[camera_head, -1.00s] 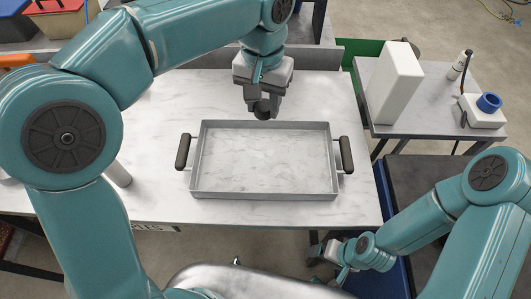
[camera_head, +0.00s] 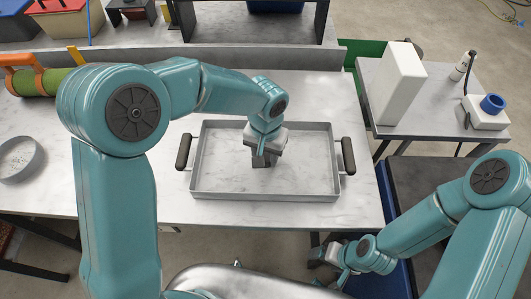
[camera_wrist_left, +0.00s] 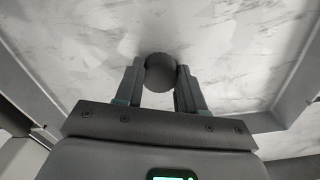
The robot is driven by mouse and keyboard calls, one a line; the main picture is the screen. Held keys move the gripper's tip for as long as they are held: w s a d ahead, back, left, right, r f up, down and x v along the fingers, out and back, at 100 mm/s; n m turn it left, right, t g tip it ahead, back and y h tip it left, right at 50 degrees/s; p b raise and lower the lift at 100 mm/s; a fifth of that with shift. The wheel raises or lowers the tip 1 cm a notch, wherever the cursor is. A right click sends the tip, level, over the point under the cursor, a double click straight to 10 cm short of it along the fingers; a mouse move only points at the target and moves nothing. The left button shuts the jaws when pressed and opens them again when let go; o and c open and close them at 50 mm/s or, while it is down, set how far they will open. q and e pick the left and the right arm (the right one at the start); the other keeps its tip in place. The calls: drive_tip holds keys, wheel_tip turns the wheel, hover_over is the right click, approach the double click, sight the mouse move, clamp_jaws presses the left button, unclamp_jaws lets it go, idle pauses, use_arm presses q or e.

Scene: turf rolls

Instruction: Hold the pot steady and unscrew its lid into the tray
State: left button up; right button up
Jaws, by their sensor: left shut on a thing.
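The tray (camera_head: 335,160) is a shallow rectangular metal one with two dark handles, on the marble-topped table. My left gripper (camera_head: 262,160) points down over the middle of the tray. In the left wrist view the gripper (camera_wrist_left: 160,85) is shut on a dark round lid (camera_wrist_left: 160,70), with a finger on each side. The tray floor shows behind the lid; whether they touch I cannot tell. My right gripper (camera_head: 325,254) is low by the table's front edge, and its jaws are unclear. I cannot make out the pot; my left arm covers part of the table.
A round grey dish (camera_head: 21,158) sits at the table's left edge. A green roll with an orange strap (camera_head: 62,82) lies at the back left. A side table at right holds a white box (camera_head: 396,84) and a blue-ringed device (camera_head: 485,110). The table right of the tray is clear.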

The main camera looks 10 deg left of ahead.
sight(266, 157)
use_arm(q)
drive_tip(key=shift+f, duration=0.2)
drive_tip(key=o, duration=1.2)
drive_tip(key=shift+w, duration=0.1)
drive_tip(key=shift+c, duration=0.2)
drive_tip(key=shift+r, duration=0.3)
wheel_tip(266, 157, up, 12)
drive_tip(key=shift+f, duration=0.15)
